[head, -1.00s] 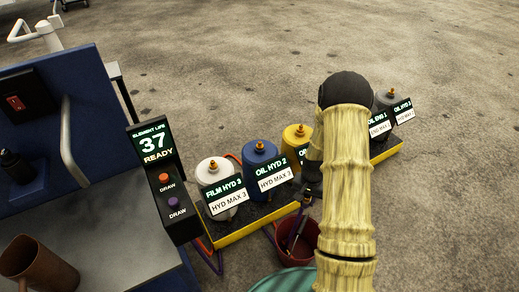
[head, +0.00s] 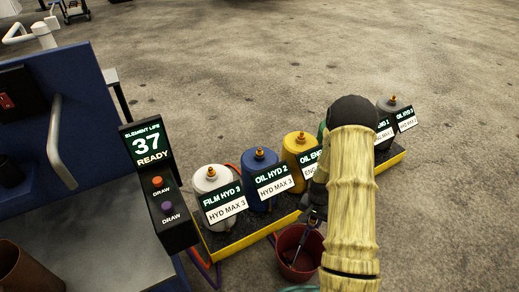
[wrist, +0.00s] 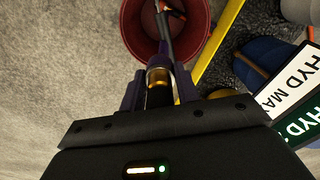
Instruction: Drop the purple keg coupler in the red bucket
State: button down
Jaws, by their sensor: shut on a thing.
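The red bucket (head: 284,262) stands on the floor in front of the yellow-edged rack, and its open mouth shows in the wrist view (wrist: 128,28). My gripper (head: 313,213) is over the bucket's mouth, pointing down. In the wrist view my gripper (wrist: 158,90) is shut on the keg coupler (wrist: 158,76), which shows a brass-coloured collar and a dark purple part between the fingers. A thin grey rod runs on from it across the bucket's mouth. I cannot tell whether the rod touches the bucket. My arm hides the bucket's right side in part.
The rack (head: 232,240) holds several labelled containers close behind the bucket, including a white one (head: 212,180) and a blue one (head: 259,167). A control post (head: 155,160) with a lit display stands at left beside a grey bench (head: 95,235). Floor at right is clear.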

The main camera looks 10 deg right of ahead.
notch_tip(320, 180, down, 4)
jog(key=shift+r+b, duration=0.25)
jog(key=shift+b, duration=1)
jog(key=c, duration=0.9)
grip_release()
jog(key=shift+c, duration=0.2)
notch_tip(320, 180, up, 18)
jog(key=p, duration=0.6)
jog(key=shift+f+p, duration=0.25)
jog(key=shift+p, duration=0.1)
